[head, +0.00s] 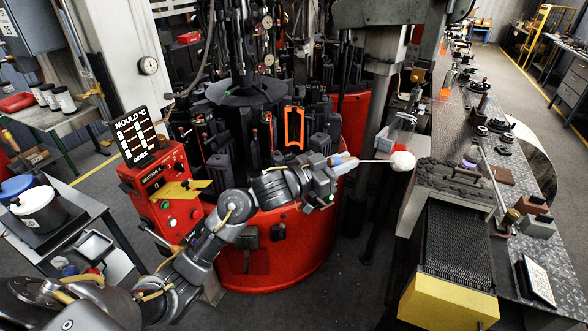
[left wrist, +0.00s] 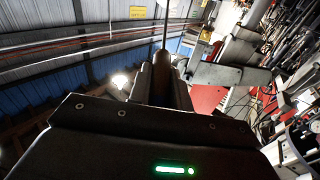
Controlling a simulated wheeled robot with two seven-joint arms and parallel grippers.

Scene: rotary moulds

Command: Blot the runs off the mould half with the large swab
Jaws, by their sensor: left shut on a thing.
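My left gripper (head: 338,172) is shut on the large swab, which has a white round head (head: 402,161) on a thin pale stick. The swab points right, with its head by the left edge of the bench; I cannot tell whether it touches anything. Its stick rises from between the fingers in the left wrist view (left wrist: 165,28). An orange-edged mould piece (head: 294,127) stands on the red rotary machine. I cannot tell which is the mould half, and no runs can be made out.
The red rotary machine (head: 275,262) fills the middle, with dark moulds around it. A red control box (head: 165,195) with a display stands left. The long bench (head: 520,190) at right carries small tools and blocks.

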